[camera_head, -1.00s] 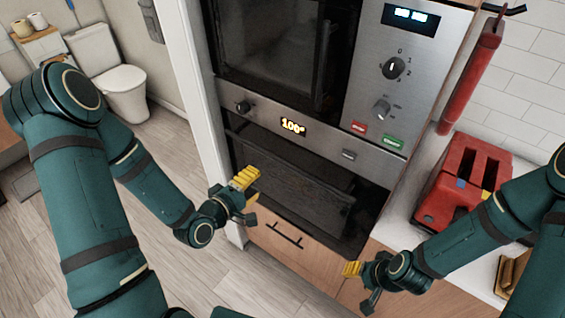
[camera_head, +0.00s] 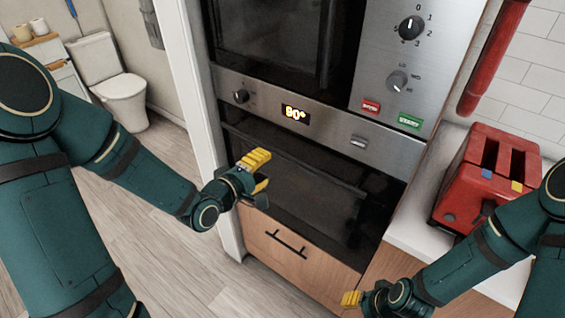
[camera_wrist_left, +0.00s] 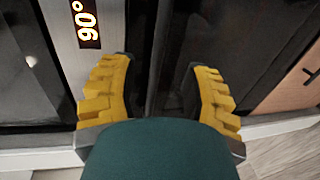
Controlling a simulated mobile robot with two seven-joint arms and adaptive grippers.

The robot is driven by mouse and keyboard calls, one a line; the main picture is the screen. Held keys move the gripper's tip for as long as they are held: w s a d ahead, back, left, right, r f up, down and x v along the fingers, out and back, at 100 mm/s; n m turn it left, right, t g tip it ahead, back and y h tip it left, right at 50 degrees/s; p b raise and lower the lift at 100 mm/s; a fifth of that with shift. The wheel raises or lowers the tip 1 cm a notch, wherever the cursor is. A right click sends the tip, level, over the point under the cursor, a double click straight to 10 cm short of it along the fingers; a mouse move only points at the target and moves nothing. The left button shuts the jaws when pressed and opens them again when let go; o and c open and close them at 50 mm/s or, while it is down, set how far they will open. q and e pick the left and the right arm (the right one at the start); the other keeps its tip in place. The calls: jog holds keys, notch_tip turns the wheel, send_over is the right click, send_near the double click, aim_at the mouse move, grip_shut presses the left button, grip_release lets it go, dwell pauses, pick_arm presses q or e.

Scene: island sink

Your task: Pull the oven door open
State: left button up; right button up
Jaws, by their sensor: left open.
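The oven door (camera_head: 300,195) is dark glass below the control panel, with a dark bar handle (camera_head: 345,186) across its upper part. The door looks shut or nearly so; I cannot tell exactly. My left gripper (camera_head: 257,170) has yellow fingers and is open in front of the door's left part. In the left wrist view the open fingers (camera_wrist_left: 158,75) straddle a dark vertical strip of the oven front; contact is not clear. My right gripper (camera_head: 352,300) is low at the bottom edge, before the wooden cabinet front, partly cut off, its opening unclear.
A steel control panel (camera_head: 325,128) with a lit 90° display is above the oven door. A wooden drawer (camera_head: 290,262) with a black handle is below. A red toaster (camera_head: 480,180) stands on the white counter at right. A white door frame (camera_head: 205,120) borders the oven's left side.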

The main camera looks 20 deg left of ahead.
aim_at(281, 155)
pick_arm(q)
jog(key=shift+b+x, duration=0.45)
jog(key=shift+x, duration=3.75)
jog(key=shift+o, duration=0.2)
grip_shut()
